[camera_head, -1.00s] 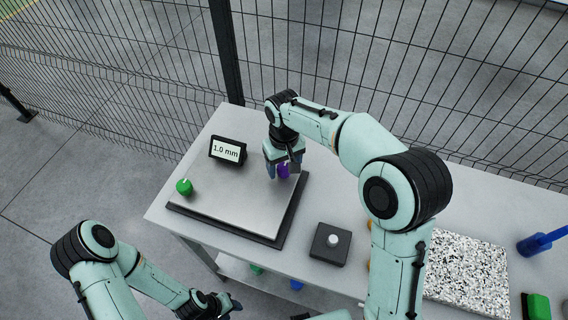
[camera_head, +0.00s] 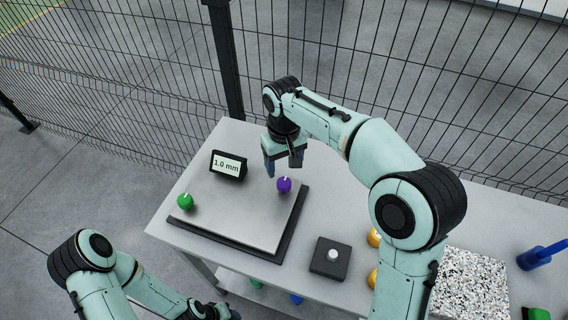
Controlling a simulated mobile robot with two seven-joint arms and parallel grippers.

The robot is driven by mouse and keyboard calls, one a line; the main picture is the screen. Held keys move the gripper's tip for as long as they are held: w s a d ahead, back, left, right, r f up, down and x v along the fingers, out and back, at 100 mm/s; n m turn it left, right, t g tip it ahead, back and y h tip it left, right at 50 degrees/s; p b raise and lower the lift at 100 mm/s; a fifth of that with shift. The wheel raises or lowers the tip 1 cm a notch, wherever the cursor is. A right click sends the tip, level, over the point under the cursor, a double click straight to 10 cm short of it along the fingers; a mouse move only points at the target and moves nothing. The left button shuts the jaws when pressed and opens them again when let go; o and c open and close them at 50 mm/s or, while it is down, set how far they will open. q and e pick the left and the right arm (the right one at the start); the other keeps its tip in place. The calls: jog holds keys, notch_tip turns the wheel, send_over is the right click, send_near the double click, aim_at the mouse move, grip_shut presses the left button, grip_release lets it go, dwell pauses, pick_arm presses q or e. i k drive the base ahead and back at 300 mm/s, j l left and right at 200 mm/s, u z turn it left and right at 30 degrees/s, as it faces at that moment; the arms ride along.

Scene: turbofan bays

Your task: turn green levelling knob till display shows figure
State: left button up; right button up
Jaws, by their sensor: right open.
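The green levelling knob (camera_head: 185,201) sits at the left corner of the grey levelling plate (camera_head: 235,212), its light pointer mark on top. A purple knob (camera_head: 284,184) sits at the plate's far right corner. The small black display (camera_head: 228,166) behind the plate reads "1.0 mm". My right gripper (camera_head: 282,168) is open and empty, above and just behind the purple knob, apart from it. My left gripper (camera_head: 222,312) is low at the bottom edge, in front of the table; its fingers are cut off or too small to judge.
A black box with a white button (camera_head: 332,255) stands right of the plate. A wire fence (camera_head: 330,60) runs behind the table.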

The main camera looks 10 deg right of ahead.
aim_at(185, 201)
jog(key=k+j, duration=0.2)
jog(key=k, duration=0.3)
jog(key=k+j, duration=0.2)
jog(key=k, duration=0.25)
